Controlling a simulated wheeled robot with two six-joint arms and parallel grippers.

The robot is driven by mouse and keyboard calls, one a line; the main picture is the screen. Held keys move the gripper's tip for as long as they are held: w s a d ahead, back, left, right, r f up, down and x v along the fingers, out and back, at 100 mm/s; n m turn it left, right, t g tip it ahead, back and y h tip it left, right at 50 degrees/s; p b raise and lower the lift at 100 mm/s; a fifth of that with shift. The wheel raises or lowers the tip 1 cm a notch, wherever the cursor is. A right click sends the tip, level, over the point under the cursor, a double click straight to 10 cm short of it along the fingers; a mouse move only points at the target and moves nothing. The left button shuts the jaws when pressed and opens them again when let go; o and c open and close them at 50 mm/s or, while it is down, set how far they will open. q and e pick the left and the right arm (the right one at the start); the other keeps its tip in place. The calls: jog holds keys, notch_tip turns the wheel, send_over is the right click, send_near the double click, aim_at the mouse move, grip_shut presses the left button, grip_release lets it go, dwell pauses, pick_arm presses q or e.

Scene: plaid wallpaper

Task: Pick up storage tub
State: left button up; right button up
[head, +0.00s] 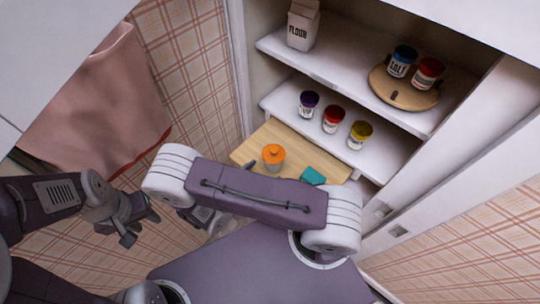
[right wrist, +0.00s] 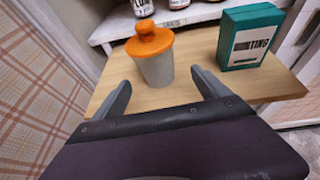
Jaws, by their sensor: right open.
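The storage tub appears to be the grey tub with an orange knobbed lid (head: 273,156), upright on a pale wooden board; it also shows in the right wrist view (right wrist: 154,62). My right gripper (right wrist: 160,88) is open and empty, its two fingers pointing toward the tub. The tub stands just ahead, roughly centred between the fingertips and not gripped. In the head view my purple right arm hides most of that gripper. My left gripper (head: 140,226) hangs at the left, far from the tub, with its fingers apart and nothing between them.
A teal box (right wrist: 251,36) stands on the wooden board (right wrist: 180,96) right of the tub, near the right finger. Behind is a white shelf with purple (head: 308,104), red (head: 333,120) and yellow (head: 360,134) jars. A flour bag (head: 302,25) and round wooden tray (head: 402,93) sit higher.

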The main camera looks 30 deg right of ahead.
aim_at(269, 167)
jog(key=x, duration=0.3)
jog(key=p+x, duration=0.1)
jog(key=x, duration=0.3)
jog(key=shift+w+d, duration=0.1)
jog(key=shift+w, duration=0.25)
jog(key=shift+w+d+f, duration=0.1)
jog(key=shift+d+f, duration=0.05)
jog(key=c, duration=1.5)
pick_arm(q)
jog(key=shift+w+d+r+p, duration=0.1)
jog(key=shift+d+r+p, duration=0.05)
jog(key=shift+r, duration=0.3)
jog(key=shift+w+d+r+p, duration=0.1)
jog(key=shift+d+r+p, duration=0.05)
jog(key=shift+r, duration=0.3)
pick_arm(e)
jog(key=shift+o, duration=0.2)
notch_tip(269, 167, up, 10)
jog(key=shift+r, duration=0.1)
